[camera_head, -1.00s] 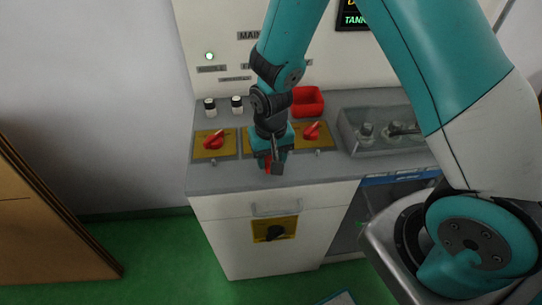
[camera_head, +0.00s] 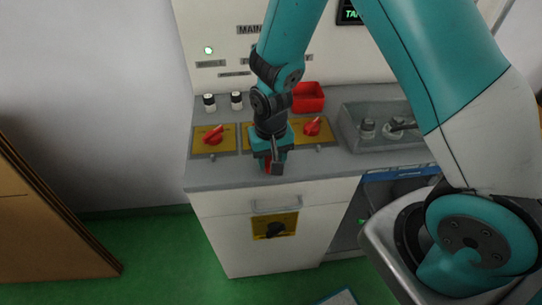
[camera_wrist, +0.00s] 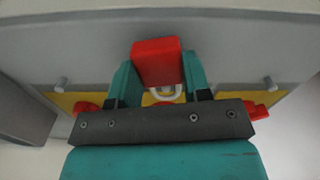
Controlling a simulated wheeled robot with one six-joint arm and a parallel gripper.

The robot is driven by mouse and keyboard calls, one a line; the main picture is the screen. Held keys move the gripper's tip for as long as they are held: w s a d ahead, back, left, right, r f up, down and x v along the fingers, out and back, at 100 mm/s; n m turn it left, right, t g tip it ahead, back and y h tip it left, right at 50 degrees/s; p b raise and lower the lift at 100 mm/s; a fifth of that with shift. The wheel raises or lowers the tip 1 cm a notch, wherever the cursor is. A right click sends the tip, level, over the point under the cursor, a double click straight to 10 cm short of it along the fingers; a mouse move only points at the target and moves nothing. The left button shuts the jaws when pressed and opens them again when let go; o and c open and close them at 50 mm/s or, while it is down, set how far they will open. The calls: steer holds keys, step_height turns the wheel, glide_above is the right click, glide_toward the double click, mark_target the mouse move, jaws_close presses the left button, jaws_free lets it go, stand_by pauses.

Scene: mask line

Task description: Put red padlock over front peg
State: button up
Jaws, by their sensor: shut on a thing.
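My gripper (camera_head: 273,166) is over the front part of the grey counter, in front of the middle yellow plate. In the wrist view my gripper (camera_wrist: 160,82) is shut on the red padlock (camera_wrist: 157,62), its body between the two teal fingers. The pale shackle (camera_wrist: 178,91) shows by the padlock's body, partly hidden by the gripper. In the head view only a sliver of the red padlock (camera_head: 267,165) shows. Small pegs stand in front of the left plate (camera_head: 213,156) and the right plate (camera_head: 319,148). Any peg at the middle plate is hidden by my gripper.
Red switch handles sit on the left (camera_head: 213,135) and right (camera_head: 312,126) yellow plates. A red bin (camera_head: 309,97) stands behind, and a grey tray (camera_head: 352,136) with metal parts is at the right. The front left counter is clear.

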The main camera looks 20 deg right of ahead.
steer(key=shift+f, duration=0.2)
steer(key=shift+f+b, duration=0.25)
steer(key=shift+b, duration=0.05)
stand_by(0.5)
steer(key=o, duration=1)
steer(key=shift+c, duration=0.2)
